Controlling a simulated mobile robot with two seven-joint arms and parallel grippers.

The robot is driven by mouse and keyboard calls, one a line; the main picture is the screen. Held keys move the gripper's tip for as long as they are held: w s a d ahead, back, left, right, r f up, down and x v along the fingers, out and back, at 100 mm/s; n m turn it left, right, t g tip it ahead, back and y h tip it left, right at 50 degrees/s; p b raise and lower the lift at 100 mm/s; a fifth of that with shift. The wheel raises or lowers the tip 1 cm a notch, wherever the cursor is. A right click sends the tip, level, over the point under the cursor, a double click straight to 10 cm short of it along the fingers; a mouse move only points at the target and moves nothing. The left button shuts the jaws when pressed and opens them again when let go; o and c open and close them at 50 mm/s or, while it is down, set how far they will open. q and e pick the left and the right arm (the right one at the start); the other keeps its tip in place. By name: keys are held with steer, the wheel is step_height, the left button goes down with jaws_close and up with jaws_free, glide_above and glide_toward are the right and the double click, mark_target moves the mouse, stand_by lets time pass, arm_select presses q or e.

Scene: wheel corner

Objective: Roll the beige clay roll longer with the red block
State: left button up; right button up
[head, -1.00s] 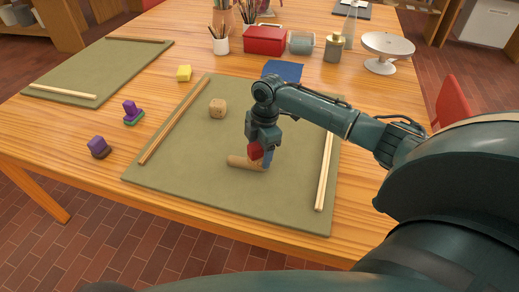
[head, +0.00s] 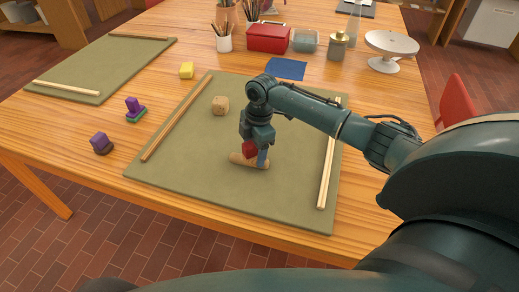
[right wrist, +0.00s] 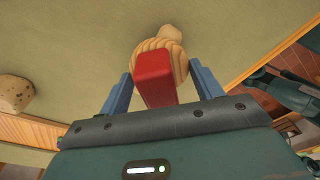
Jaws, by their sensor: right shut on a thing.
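The beige clay roll (head: 240,159) lies on the large olive mat (head: 200,186), partly hidden under my right gripper. My right gripper (head: 256,156) points down over the roll and is shut on the red block (head: 249,149). The block is at the roll; I cannot tell whether they touch. My left gripper is not in view.
A speckled clay lump (head: 220,105) lies on the mat behind the roll. Wooden strips lie along the mat's left (head: 176,118) and right (head: 328,160) sides. The mat's front is clear.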

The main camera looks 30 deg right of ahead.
mark_target(243, 147)
steer(key=shift+w+a, duration=0.25)
steer(key=shift+w, duration=0.05)
steer(key=shift+w+a+f+b, duration=0.1)
steer(key=shift+w+a+b, duration=0.2)
steer(key=shift+w+a, duration=0.6)
steer(key=shift+w+a, duration=0.2)
steer(key=shift+w, duration=0.05)
steer(key=shift+w+a+f+b, duration=0.1)
steer(key=shift+w+a+b, duration=0.45)
steer(key=shift+w+a, duration=0.1)
steer(key=shift+p, duration=0.5)
steer(key=shift+s+d, duration=0.1)
